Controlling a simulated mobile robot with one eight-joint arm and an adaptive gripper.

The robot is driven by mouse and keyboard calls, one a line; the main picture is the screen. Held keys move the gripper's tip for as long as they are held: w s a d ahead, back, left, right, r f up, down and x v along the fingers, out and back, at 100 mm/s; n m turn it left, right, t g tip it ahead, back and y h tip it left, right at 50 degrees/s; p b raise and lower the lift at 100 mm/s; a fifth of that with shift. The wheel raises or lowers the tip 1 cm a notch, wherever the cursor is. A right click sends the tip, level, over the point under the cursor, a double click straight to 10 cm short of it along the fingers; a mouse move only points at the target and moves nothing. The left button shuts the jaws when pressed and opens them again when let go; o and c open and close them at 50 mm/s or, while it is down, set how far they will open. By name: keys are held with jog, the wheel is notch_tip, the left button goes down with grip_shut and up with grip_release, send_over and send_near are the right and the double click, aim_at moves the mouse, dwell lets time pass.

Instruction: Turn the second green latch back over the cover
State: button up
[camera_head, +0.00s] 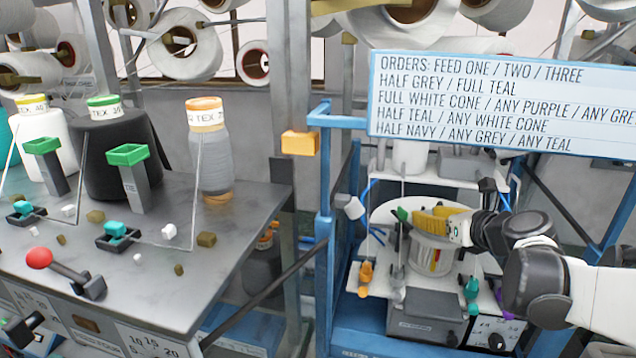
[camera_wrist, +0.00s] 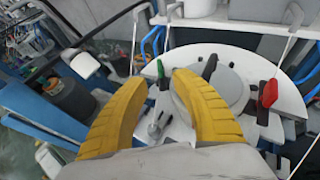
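My gripper (camera_head: 420,217) has its yellow fingers over a round white plate (camera_head: 380,214). In the wrist view the gripper (camera_wrist: 158,78) is open, with a clear gap between the fingers. A small green latch (camera_wrist: 160,69) shows in that gap, beyond the fingertips; I cannot tell if either finger touches it. It also shows as a green tab (camera_head: 403,214) just left of the fingertips in the head view. A round grey cover (camera_wrist: 232,88) lies on the plate, partly hidden by the right finger. I see only one green latch here.
A black handle (camera_wrist: 210,66) and a red handle (camera_wrist: 268,93) stand around the cover. A blue frame (camera_head: 326,220) surrounds the station. At left, a grey table (camera_head: 215,255) holds cones, two green-topped posts (camera_head: 127,154) and a red-knobbed lever (camera_head: 40,258).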

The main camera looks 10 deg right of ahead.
aim_at(405, 210)
jog(key=x, duration=1)
jog(key=shift+w+a+f, duration=0.1)
jog(key=shift+w+f, duration=0.1)
jog(key=shift+s, duration=0.1)
grip_shut()
